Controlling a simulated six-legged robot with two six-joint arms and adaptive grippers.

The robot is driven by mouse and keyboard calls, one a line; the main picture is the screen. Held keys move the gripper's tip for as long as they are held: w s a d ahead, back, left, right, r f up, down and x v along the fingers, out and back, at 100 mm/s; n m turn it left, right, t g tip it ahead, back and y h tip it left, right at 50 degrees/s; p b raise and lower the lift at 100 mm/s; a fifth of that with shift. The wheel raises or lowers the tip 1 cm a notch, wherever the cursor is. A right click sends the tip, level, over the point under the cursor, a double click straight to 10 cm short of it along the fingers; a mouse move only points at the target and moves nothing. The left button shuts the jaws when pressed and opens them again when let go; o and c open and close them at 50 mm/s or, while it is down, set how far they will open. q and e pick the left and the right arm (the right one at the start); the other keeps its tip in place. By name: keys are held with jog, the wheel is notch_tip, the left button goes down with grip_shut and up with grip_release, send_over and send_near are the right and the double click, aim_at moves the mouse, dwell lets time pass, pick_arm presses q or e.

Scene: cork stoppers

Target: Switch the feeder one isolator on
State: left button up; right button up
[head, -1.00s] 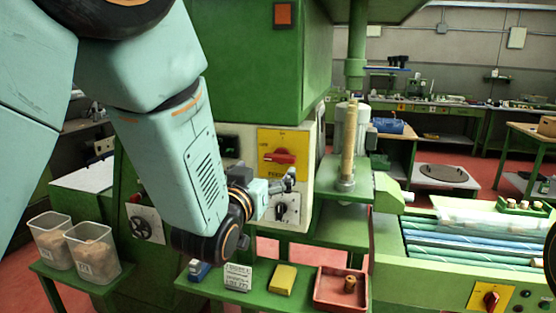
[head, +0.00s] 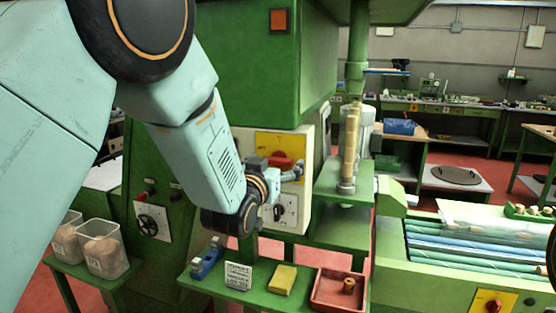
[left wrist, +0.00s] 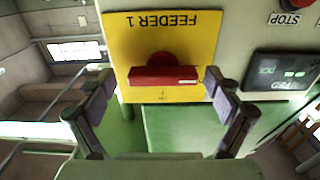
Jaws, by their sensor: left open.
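The feeder one isolator is a red handle (head: 280,162) on a yellow plate (head: 272,142) on the machine's pale panel. In the left wrist view the plate (left wrist: 155,32) reads FEEDER 1 upside down, and the red handle (left wrist: 165,76) lies level across it. My left gripper (left wrist: 160,85) is open, with one finger on each side of the handle's ends. The right finger is close to the handle's end; I cannot tell if it touches. In the head view my left gripper (head: 290,172) partly covers the plate and handle. My right gripper is not in view.
A black selector knob (head: 278,211) sits below on the panel. Another red switch (head: 492,302) is at lower right. A low shelf holds a yellow block (head: 283,279) and red tray (head: 325,303).

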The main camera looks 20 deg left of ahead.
pick_arm(q)
jog(key=shift+w+a+f, duration=0.15)
jog(key=shift+w+a, duration=0.2)
jog(key=shift+w, duration=0.3)
jog(key=shift+s+d, duration=0.2)
jog(key=shift+s, duration=0.05)
jog(key=shift+d+r, duration=0.1)
jog(key=shift+r, duration=0.1)
jog(key=shift+c, duration=0.6)
jog(key=shift+w+f, duration=0.2)
jog(key=shift+w, duration=0.05)
jog(key=c, duration=1)
